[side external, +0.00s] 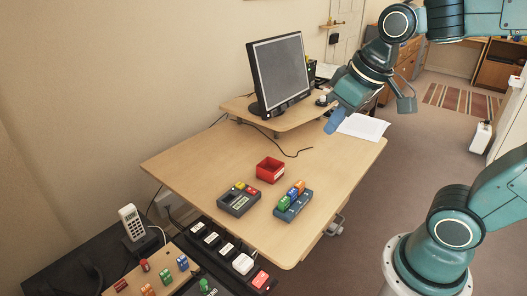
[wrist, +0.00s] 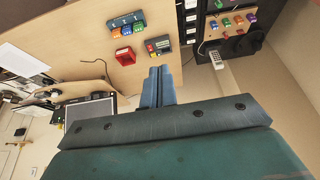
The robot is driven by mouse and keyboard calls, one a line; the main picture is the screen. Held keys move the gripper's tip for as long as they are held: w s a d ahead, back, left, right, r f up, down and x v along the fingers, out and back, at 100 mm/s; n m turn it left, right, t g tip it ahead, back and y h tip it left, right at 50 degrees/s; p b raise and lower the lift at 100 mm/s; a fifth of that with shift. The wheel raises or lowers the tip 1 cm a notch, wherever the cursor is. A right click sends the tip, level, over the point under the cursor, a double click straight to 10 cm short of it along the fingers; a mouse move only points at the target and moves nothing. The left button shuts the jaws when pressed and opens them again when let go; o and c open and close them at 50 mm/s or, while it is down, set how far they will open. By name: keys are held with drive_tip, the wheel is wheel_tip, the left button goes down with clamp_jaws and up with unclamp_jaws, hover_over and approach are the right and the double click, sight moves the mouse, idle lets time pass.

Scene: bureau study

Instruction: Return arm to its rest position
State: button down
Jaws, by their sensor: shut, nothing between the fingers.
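My arm is raised above the right side of the desk in the side view. My gripper (side external: 334,121) hangs in the air with its blue fingers pointing down and left, near the stack of papers. In the wrist view my gripper (wrist: 157,72) is shut with its two blue fingers together and nothing between them. It touches none of the objects on the desk.
The desk (side external: 190,160) holds a red box (side external: 270,169), a dark device (side external: 239,199) with coloured blocks, and a blue rack (side external: 293,203) with coloured blocks. A monitor (side external: 280,70) stands on a raised shelf. Papers (side external: 362,127) lie below my gripper. The desk's right front is clear.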

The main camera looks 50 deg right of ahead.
drive_tip(key=s+f+t, duration=0.1)
drive_tip(key=s, duration=0.6)
drive_tip(key=shift+a, duration=0.35)
